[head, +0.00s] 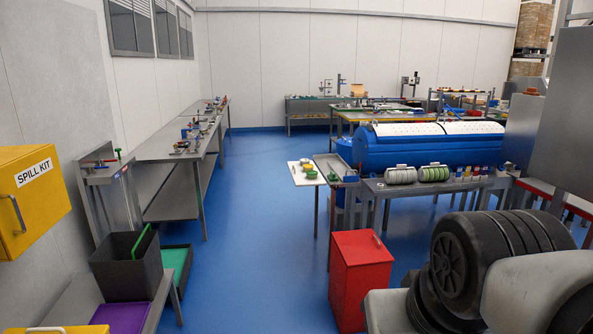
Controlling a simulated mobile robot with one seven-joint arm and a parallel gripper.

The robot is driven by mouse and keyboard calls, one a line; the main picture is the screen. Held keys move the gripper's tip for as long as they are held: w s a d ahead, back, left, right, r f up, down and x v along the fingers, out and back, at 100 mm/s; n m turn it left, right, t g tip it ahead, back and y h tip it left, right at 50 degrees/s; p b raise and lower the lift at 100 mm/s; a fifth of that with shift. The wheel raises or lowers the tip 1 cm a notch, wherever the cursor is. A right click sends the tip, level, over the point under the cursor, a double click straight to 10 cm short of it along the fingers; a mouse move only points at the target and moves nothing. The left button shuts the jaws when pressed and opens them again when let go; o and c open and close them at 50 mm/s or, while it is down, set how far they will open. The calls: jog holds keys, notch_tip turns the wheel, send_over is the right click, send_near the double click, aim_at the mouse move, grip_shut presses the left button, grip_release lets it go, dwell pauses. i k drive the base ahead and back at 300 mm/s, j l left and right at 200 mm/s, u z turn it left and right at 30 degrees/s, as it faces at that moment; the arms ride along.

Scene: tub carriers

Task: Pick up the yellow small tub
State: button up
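My gripper is not in view.
A red bin (360,279) stands on the blue floor ahead. A dark grey bin (127,267) and a yellow spill kit cabinet (30,200) are at the left. A large blue drum machine (425,148) stands behind the right table. The central aisle (255,235) is clear.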

aim_at(306, 167)
jog(key=i+u, duration=0.4)
jog(key=i, duration=2.85)
jog(key=i+j+z, duration=0.2)
jog(key=i, duration=0.3)
jog(key=i+z, duration=0.15)
jog(key=i, duration=0.35)
jog(key=i+j+z, duration=0.2)
jog(key=i, duration=0.25)
jog(key=i+j+z, duration=0.25)
jog(key=i+z, duration=0.25)
jog(key=i+j+z, duration=0.2)
jog(key=j+z, duration=0.25)
jog(key=i+j+z, duration=0.3)
jog(key=z, duration=0.2)
jog(key=i+j+z, duration=0.1)
jog(key=j+z, duration=0.4)
jog(key=j, duration=0.15)
jog(key=j+z, duration=0.3)
jog(key=j, duration=0.35)
jog(key=j+z, duration=0.35)
jog(key=j, duration=0.35)
jog(key=i, duration=0.05)
